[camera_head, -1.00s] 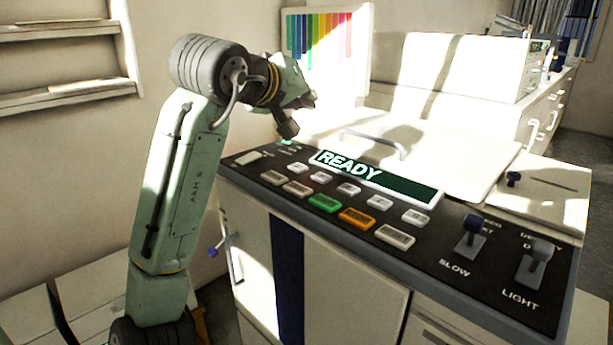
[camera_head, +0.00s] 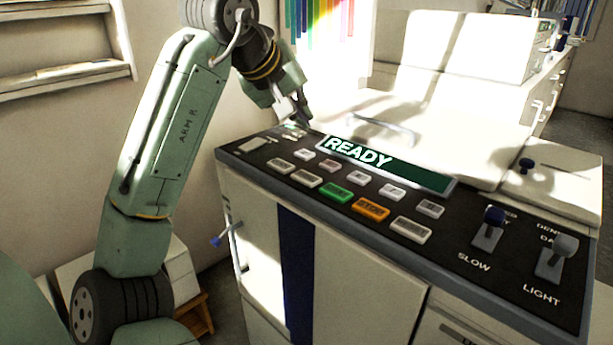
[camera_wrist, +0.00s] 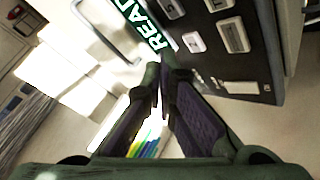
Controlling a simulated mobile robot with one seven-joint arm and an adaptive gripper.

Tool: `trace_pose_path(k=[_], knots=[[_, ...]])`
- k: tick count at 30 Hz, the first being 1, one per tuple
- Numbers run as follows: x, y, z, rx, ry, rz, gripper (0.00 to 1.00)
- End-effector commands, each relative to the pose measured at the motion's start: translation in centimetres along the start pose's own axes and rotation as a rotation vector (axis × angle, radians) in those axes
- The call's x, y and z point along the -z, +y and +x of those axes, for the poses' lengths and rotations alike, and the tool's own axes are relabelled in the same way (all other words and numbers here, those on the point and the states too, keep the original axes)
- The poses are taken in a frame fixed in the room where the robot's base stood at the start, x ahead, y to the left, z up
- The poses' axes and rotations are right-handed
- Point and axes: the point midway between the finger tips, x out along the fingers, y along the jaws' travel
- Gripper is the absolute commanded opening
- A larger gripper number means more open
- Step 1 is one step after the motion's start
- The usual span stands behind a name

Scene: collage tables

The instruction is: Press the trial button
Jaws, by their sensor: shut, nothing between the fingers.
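The control panel (camera_head: 290,190) slopes across the top of a cabinet and carries several small buttons. Most are pale, one is green (camera_head: 337,193) and one is orange (camera_head: 370,208). Their labels are too small to read, so I cannot tell which is the trial button. A green display (camera_head: 425,177) reads READY; it also shows in the wrist view (camera_wrist: 137,15). My gripper (camera_head: 303,122) is shut and empty at the panel's far left end, near the display's left edge. The wrist view shows its fingertips (camera_wrist: 162,76) together beside the panel. I cannot tell if they touch it.
Two levers, a dark-knobbed one (camera_head: 490,225) above SLOW and a grey-knobbed one (camera_head: 558,255) above LIGHT, stand up at the panel's right. A metal handle (camera_head: 380,128) rises from the white lid behind the display. The space above the front buttons is clear.

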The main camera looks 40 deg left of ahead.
Motion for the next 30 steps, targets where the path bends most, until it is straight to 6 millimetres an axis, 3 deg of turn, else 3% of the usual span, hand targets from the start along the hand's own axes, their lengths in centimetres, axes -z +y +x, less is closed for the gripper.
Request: trace_pose_path(k=[19, 30], knots=[[-3.9, -3.8, 5.3, -0.003, 0.000, 0.001, 0.00], [-4.4, -4.4, 6.0, 0.000, 0.001, 0.001, 0.00]])
